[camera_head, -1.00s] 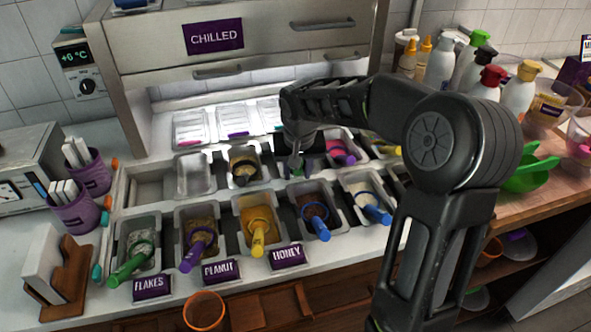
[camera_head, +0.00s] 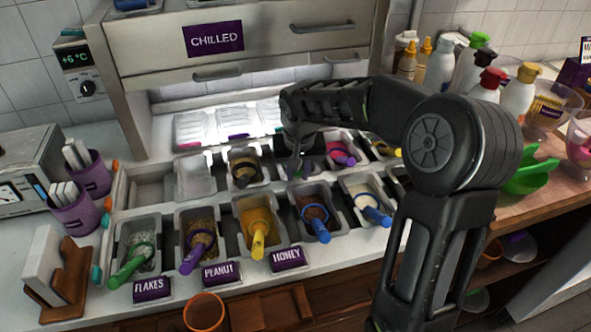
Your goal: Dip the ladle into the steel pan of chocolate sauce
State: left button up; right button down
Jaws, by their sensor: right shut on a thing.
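My right arm reaches in from the right, and my right gripper (camera_head: 299,164) points down at the back row of steel pans. It is shut on a slim handle, taken to be the ladle's, though the fingers and arm hide most of it. The steel pan (camera_head: 318,178) under the gripper is partly covered, and I cannot make out its sauce or whether the ladle's bowl is in it. My left gripper is not in view.
Front-row pans hold toppings with coloured scoops, such as the yellow one (camera_head: 258,240) and blue one (camera_head: 321,231). The chilled cabinet (camera_head: 230,60) rises behind. Bottles (camera_head: 517,92) stand at right.

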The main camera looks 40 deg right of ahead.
jog(key=shift+w+d+r+p+v, duration=0.15)
jog(key=shift+w+p+v, duration=0.15)
jog(key=shift+p+v, duration=0.85)
jog(key=shift+w+d+p+v, duration=0.25)
jog(key=shift+p+v, duration=0.5)
jog(key=shift+v, duration=0.8)
jog(key=shift+w+d+r+p+v, duration=0.1)
jog(key=shift+w+p+v, duration=0.2)
jog(key=shift+p+v, duration=0.9)
jog(key=shift+r, duration=0.15)
jog(key=shift+w+d+p+v, duration=0.15)
jog(key=shift+p+v, duration=0.3)
jog(key=shift+v, duration=0.3)
jog(key=shift+w+d+p+v, duration=0.15)
jog(key=shift+p+v, duration=0.25)
jog(key=shift+v, duration=0.3)
jog(key=shift+w+a+p+v, duration=0.15)
jog(key=shift+p+v, duration=0.3)
jog(key=shift+v, duration=0.3)
jog(key=shift+d+r, duration=0.1)
jog(key=shift+r, duration=0.1)
